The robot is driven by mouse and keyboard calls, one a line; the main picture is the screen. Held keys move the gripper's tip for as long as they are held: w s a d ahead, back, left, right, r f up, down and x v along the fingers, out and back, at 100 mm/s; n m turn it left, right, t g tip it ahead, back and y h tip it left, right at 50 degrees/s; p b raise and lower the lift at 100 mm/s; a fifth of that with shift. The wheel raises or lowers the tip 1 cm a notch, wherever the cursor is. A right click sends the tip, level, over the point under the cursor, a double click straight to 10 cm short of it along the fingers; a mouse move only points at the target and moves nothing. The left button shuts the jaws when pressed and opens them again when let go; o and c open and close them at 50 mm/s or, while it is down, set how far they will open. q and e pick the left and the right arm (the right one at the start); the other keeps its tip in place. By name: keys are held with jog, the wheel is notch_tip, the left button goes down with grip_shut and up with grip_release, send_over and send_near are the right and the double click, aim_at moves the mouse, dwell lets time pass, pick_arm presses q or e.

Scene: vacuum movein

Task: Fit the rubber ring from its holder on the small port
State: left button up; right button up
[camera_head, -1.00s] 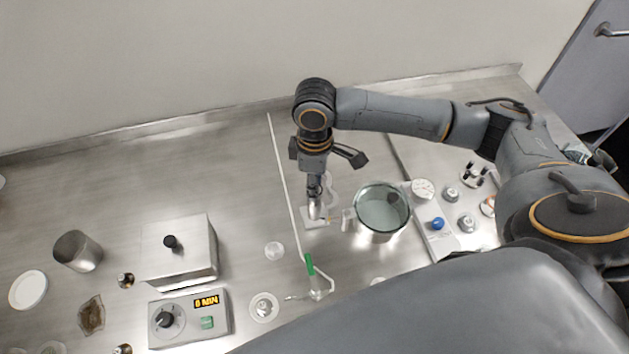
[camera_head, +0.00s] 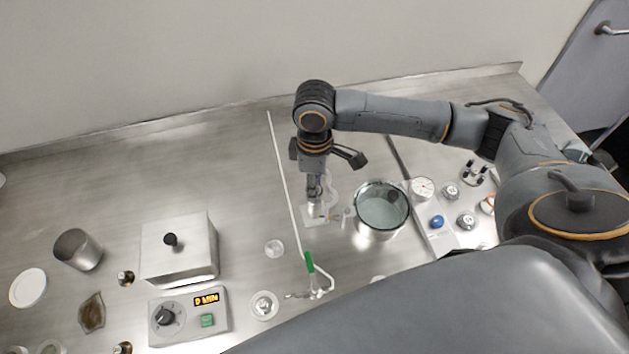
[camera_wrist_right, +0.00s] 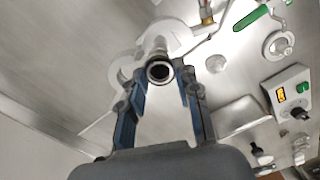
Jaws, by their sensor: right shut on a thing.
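My right gripper (camera_head: 314,204) points down over a pale base plate (camera_head: 310,221) in the head view. In the right wrist view its blue-padded fingers (camera_wrist_right: 160,76) are shut on a dark ring (camera_wrist_right: 159,72) with an open middle. I take it for the rubber ring. The small port cannot be made out for certain. My left gripper is not in view.
A metal box (camera_head: 178,250) and timer unit (camera_head: 189,318) stand left. The back-left bench is clear.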

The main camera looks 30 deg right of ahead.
jog(key=shift+s+f, duration=0.1)
jog(key=o, duration=0.8)
jog(key=r, duration=1.2)
jog(key=shift+w+d, duration=0.1)
jog(key=shift+w, duration=0.1)
